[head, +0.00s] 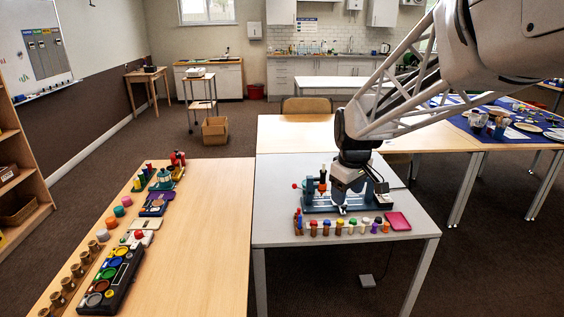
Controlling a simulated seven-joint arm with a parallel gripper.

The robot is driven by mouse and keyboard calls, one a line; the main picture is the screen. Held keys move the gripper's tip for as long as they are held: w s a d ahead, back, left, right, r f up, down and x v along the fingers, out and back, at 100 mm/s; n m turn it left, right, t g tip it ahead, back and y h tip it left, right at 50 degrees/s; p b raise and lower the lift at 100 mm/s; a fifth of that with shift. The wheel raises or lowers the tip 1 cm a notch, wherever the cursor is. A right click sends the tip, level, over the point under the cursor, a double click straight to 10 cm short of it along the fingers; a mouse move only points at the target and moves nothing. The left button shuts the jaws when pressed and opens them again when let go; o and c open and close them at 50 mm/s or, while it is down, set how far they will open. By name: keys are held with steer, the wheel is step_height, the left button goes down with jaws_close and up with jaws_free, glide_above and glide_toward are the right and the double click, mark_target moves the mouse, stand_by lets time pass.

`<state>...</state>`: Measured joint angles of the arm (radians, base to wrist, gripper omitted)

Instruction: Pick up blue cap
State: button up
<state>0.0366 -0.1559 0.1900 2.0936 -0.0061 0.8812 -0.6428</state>
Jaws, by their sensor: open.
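A row of small jars with coloured caps (325,224) runs along the front of the grey table. Blue shows near the left end and again toward the right end, but it is too small to tell which piece is the blue cap. My gripper (341,208) points down just behind the middle of this row, above or close to the table. Its jaws are open, and no held thing shows. It hides part of the dark teal stand (320,207) behind it.
A pink tray (398,221) lies right of the row. On the wooden table (190,245) at left are a dark tray of coloured discs (112,280), small pots and toys. A blue-covered table (500,125) stands at the back right.

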steer(key=w+d+f+n, duration=0.1)
steer(key=w+f+n, duration=0.1)
steer(key=w+f, duration=0.5)
steer(key=w+d+f+n, duration=0.1)
steer(key=w+f+n, duration=0.15)
steer(key=w, duration=0.85)
steer(key=n+g, duration=0.2)
steer(key=n, duration=0.3)
glide_above(327, 221)
steer(key=f, duration=1.9)
steer(key=shift+s+f, duration=0.2)
steer(key=shift+s, duration=0.1)
steer(key=shift+w+f, duration=0.1)
steer(key=shift+f, duration=0.05)
steer(key=shift+f, duration=1.3)
steer(key=shift+f, duration=2.6)
